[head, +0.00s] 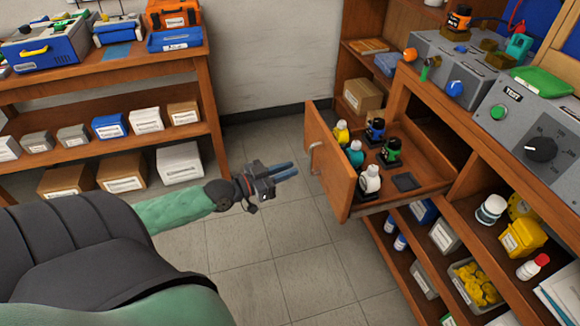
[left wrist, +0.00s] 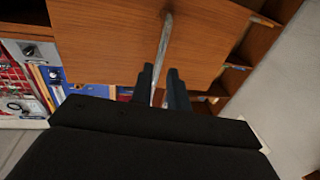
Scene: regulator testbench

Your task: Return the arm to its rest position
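My left gripper (head: 286,171) is in the middle of the head view, at the end of my green-sleeved arm. Its two dark blue fingers also show in the left wrist view (left wrist: 163,88), with a gap between them and nothing held. They point at the front of the pulled-out wooden drawer (head: 327,165). The drawer's metal handle (head: 313,158) is just beyond the fingertips, apart from them in the head view. In the left wrist view the handle (left wrist: 165,40) runs upright, seen through the finger gap. My right gripper is not in view.
The open drawer holds several small bottles, including a white one (head: 369,180) and a yellow one (head: 341,133). The right bench carries a grey test unit (head: 520,125). A wooden shelf table (head: 120,73) with boxes stands at the left. The tiled floor (head: 270,245) between is clear.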

